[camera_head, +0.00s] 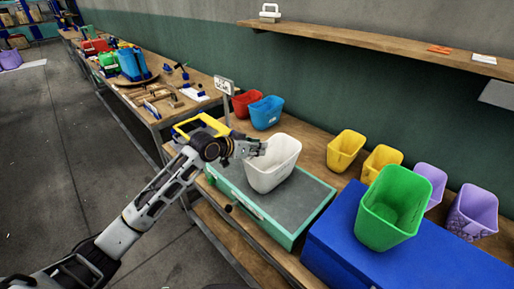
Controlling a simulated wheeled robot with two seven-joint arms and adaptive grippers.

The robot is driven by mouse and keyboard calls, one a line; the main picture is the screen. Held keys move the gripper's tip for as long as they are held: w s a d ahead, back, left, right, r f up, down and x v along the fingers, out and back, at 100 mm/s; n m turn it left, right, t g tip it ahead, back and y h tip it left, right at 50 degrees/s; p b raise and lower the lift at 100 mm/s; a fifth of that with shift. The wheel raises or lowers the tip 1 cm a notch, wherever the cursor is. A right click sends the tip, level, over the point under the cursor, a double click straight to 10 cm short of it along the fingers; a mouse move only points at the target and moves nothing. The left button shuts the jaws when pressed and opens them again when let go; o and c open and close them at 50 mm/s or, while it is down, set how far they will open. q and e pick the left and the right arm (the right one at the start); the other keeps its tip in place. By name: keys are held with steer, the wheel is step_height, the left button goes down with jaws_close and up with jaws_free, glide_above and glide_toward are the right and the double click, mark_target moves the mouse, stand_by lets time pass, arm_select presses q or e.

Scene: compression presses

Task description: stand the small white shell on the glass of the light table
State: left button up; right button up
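The small white shell (270,174) is an open, tapered bin. It is upright over the left half of the light table (303,205), a low box with a grey top and a green frame. I cannot tell whether its base touches the glass or hangs just above it. My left gripper (258,148) is at the shell's left rim, with its fingertips against or over the wall. How far the fingers are closed is too small to tell. My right gripper is not in view.
A blue box (345,240) with a green bin (392,207) on it stands to the right. Yellow bins (345,150) and purple bins (472,211) stand behind. Red (246,102) and blue (266,112) bins stand behind left, near a sign (224,85). The light table's right part is clear.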

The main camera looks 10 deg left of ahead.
arm_select(q)
steer(key=shift+r, duration=0.1)
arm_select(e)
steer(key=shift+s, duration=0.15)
arm_select(q)
steer(key=shift+s+a+r, duration=0.1)
steer(key=shift+s+a, duration=0.1)
steer(key=shift+s+a+r, duration=0.3)
steer(key=shift+s+a, duration=0.1)
steer(key=shift+s, duration=0.1)
steer(key=v, duration=1)
steer(key=shift+b, duration=0.4)
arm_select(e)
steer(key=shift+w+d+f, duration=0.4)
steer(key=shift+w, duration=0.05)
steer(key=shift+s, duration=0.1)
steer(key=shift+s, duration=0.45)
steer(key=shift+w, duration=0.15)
